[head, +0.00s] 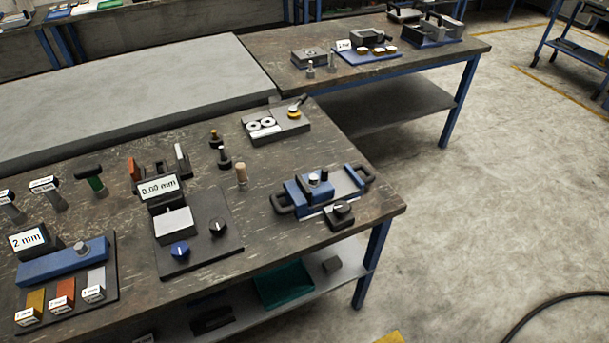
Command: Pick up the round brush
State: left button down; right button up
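I cannot tell for certain which piece is the round brush. A small upright piece with a tan rounded top (241,172) stands on the near workbench (270,185), right of the 0.00 mm device. Behind it stand a dark upright piece (224,157) and a smaller one with a brownish top (215,138). A green-handled piece (95,183) stands further left. Neither of my grippers is in view.
The 0.00 mm device (174,222) has knobs in front. A blue fixture with black handles (320,192) sits near the right edge. A blue block on a dark plate (63,262) lies at left. A second table (425,62) stands behind. Floor at right is mostly clear.

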aim_at(242, 180)
jog(key=i+l+u, duration=0.2)
jog(key=i+u, duration=0.25)
jog(key=i+l+u, duration=0.3)
jog(key=u, duration=0.2)
